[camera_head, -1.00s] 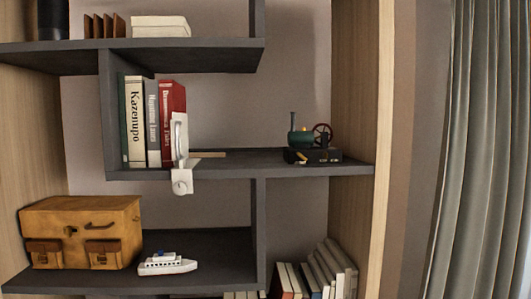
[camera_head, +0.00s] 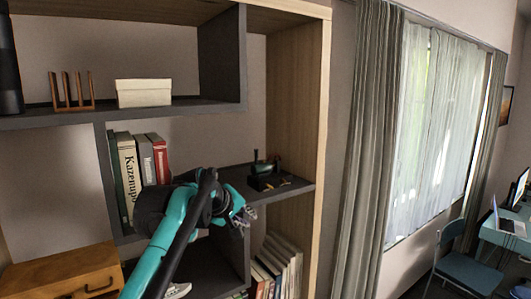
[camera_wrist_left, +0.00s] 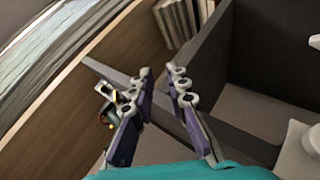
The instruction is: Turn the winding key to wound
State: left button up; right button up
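A small toy engine (camera_head: 264,177) with a green boiler and dark base stands on the middle shelf (camera_head: 297,187), near its right end. A small yellowish part shows on its base; I cannot tell for sure that it is the winding key. My left gripper (camera_head: 244,215) is in front of that shelf, below and left of the engine, apart from it. In the left wrist view the gripper (camera_wrist_left: 162,75) has its fingers spread with nothing between them. The engine (camera_wrist_left: 108,107) shows there beside the left finger, partly hidden by it. My right gripper is not in view.
Upright books (camera_head: 137,165) stand left of my arm, and a wooden case (camera_head: 62,272) is lower left. More books (camera_head: 277,262) fill the lower compartment. A white object (camera_wrist_left: 300,150) is at the wrist view's right edge. A curtain (camera_head: 365,130) hangs right of the shelving.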

pick_arm(q)
jog(key=n+p, duration=0.2)
jog(key=p, duration=0.2)
send_near(269, 186)
jog(key=f, duration=0.1)
jog(key=shift+h, duration=0.5)
jog(key=x, duration=0.6)
jog(key=shift+w+a+r, duration=0.1)
jog(key=shift+w+a, duration=0.1)
jog(key=shift+w, duration=0.3)
jog(key=shift+w+d+f+t+p, duration=0.2)
jog(key=shift+w+f+t+p, duration=0.15)
jog(key=shift+w+f, duration=0.1)
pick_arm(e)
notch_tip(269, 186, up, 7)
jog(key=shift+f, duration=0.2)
pick_arm(q)
grip_shut()
